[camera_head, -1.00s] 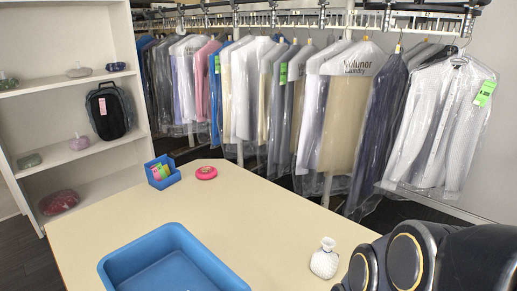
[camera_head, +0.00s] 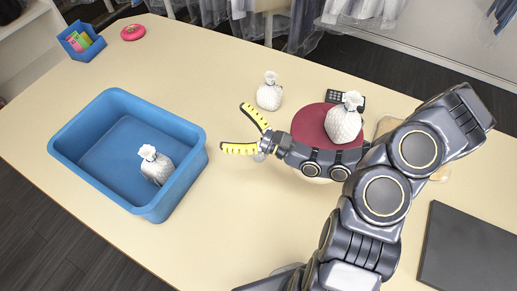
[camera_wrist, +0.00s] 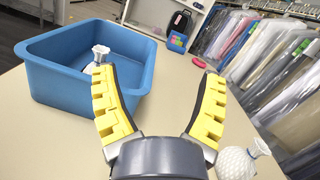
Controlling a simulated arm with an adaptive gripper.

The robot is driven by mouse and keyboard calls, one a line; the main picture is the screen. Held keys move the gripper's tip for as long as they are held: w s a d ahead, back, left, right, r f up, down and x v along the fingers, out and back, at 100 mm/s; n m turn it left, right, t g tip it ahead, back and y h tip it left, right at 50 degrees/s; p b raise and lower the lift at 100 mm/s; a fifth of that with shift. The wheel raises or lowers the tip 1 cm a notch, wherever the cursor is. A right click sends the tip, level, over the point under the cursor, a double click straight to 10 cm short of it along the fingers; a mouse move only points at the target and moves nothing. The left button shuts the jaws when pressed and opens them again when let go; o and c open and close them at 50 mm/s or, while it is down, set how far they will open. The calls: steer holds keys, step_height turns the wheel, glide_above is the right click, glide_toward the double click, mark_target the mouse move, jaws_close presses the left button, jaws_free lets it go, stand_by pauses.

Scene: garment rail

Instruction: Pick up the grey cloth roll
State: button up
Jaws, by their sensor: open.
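I cannot make out a grey cloth roll in either current view. My gripper (camera_head: 236,128) is open and empty above the table, its two yellow-lined fingers spread, between the blue tray and a white dimpled pouch (camera_head: 269,92). In the wrist view my gripper (camera_wrist: 158,75) points along the table, with nothing between the fingers. A second white pouch (camera_head: 155,165) is inside the blue tray (camera_head: 75,163). A third white pouch (camera_head: 344,120) is at a dark red round thing (camera_head: 310,122), partly hidden by my arm.
A small blue box (camera_head: 88,48) with coloured items and a pink round object (camera_head: 133,32) are at the far left. A black remote (camera_head: 341,96) lies behind the third pouch. A dark flat panel (camera_head: 468,250) is at right. Bagged garments hang beyond the table.

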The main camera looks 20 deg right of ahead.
mark_target(262, 161)
steer(key=d+f+m+t+h, duration=0.1)
steer(key=d+f+m+h, duration=0.1)
steer(key=f+m, duration=0.1)
steer(key=d+f+m+t+h, duration=0.1)
steer(key=d+f+m+h, duration=0.2)
steer(key=f, duration=0.2)
steer(key=d+f+m+t+h, duration=0.1)
steer(key=d+f+m+h, duration=0.1)
steer(key=f, duration=0.2)
steer(key=shift+w+d+f+m+t+h, duration=0.15)
steer(key=shift+w+d+m+t+h, duration=0.1)
steer(key=shift+m+t+h, duration=0.15)
step_height(262, 161, down, 4)
steer(key=shift+a+r, duration=0.1)
steer(key=shift+r, duration=0.1)
steer(key=shift+w+a+f, duration=0.15)
steer(key=shift+w+f, duration=0.05)
steer(key=shift+w, duration=0.2)
steer(key=shift+w+a+f, duration=0.1)
steer(key=shift+w+f, duration=0.1)
steer(key=shift+w, duration=0.2)
steer(key=shift+w+a, duration=0.25)
steer(key=shift+w, duration=0.4)
steer(key=c, duration=1)
